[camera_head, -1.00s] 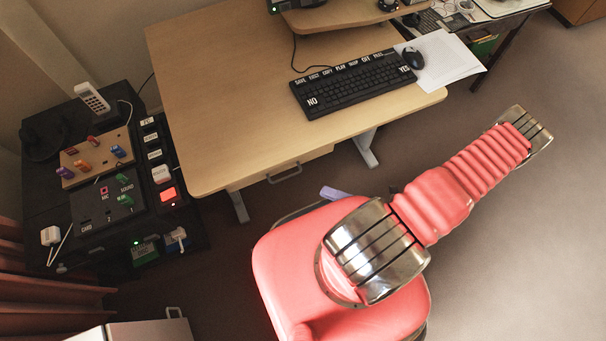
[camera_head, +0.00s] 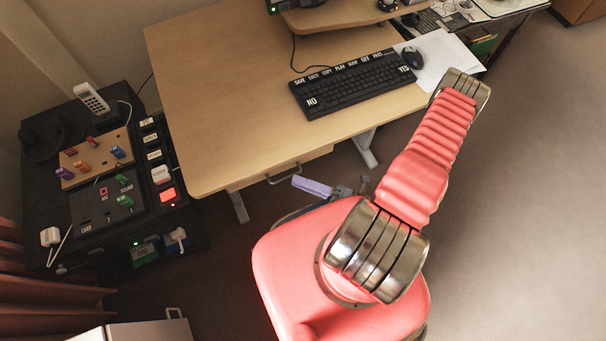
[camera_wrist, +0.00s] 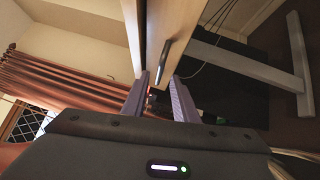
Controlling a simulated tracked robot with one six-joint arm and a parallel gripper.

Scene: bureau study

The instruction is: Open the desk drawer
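The wooden desk (camera_head: 215,110) has a drawer (camera_head: 312,156) under its front edge, which looks shut. Its grey bar handle (camera_head: 284,174) shows in the head view; in the wrist view the handle (camera_wrist: 163,63) is a dark bar on the drawer front (camera_wrist: 184,28). My gripper (camera_wrist: 160,84) is open and empty, its two purple fingers on either side of the handle's near end as the wrist camera sees it. I cannot tell whether they touch it. In the head view one purple finger (camera_head: 312,187) shows just right of and below the handle; the rest is partly hidden by my arm.
A keyboard (camera_head: 358,84) and a mouse (camera_head: 412,57) are on the desktop. A desk leg (camera_head: 365,150) stands right of the drawer. A black cabinet with control panels (camera_head: 110,203) stands at left. A pale box (camera_head: 150,330) is at bottom left. Open floor (camera_head: 520,200) lies at right.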

